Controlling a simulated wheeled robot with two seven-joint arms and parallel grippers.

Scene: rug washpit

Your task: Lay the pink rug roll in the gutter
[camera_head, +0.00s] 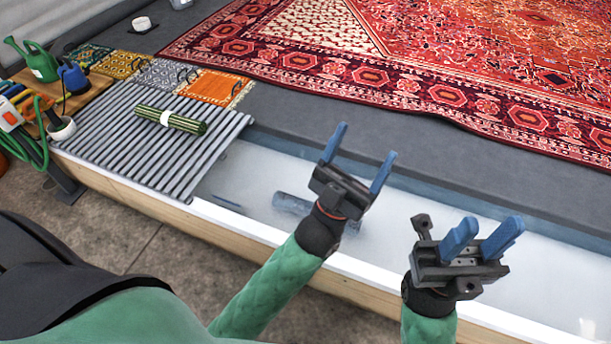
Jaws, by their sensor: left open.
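I see no pink rug roll in the head view. A green-striped roll (160,115) with a pale band lies on the grey slatted rack (105,125). A long white trough (262,160), which may be the gutter, runs beside the dark floor strip and holds pale, cloudy liquid. A blue-grey cylinder (290,203) lies in it, partly hidden behind my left gripper. My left gripper (362,160) is open and empty above the trough, fingers pointing up. My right gripper (494,234) is to its right, also above the trough, with an empty gap between its fingers.
A large red patterned rug (430,60) covers the far floor. Small orange (215,88), grey (163,73) and yellow (118,64) mats lie behind the rack. A wooden-sided white rim (235,221) edges the trough.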

